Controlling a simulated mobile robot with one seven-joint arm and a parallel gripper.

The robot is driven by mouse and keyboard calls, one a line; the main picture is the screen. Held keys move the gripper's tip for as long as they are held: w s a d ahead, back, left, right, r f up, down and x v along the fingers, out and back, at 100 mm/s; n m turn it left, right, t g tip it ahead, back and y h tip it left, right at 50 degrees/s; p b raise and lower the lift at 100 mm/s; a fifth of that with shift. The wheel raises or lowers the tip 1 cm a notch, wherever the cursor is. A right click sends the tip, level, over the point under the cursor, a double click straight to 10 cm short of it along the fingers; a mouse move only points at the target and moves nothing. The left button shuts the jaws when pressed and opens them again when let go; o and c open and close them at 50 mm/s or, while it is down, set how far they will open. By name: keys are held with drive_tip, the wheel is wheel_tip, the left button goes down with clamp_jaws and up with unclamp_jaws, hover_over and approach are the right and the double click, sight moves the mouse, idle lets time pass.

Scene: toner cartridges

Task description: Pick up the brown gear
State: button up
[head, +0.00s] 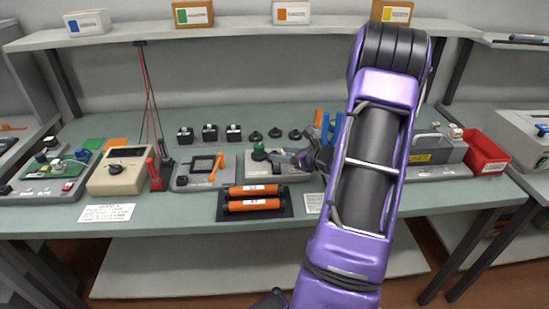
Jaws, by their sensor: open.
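I cannot make out a brown gear for certain. Several small dark round parts, one of them a dark knobbed piece (275,132), stand in a row on the green bench mat; their exact colour is too dark to tell. My gripper (285,155) is small and partly hidden by my purple arm. It is open over the right part of a grey fixture (277,172) that has a green round part (259,152) at its left. I cannot tell whether anything lies between the fingers.
Two orange toner rollers (253,190) lie in a black tray in front of the fixture. Black blocks (209,132) stand behind. A beige meter (116,170) and a red bin (486,152) stand at the sides. An upper shelf (235,33) holds boxes. My arm hides part of the bench.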

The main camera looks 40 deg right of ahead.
drive_tip(key=x, duration=0.2)
drive_tip(key=shift+w+f, duration=0.1)
drive_tip(key=shift+w, duration=0.15)
clamp_jaws()
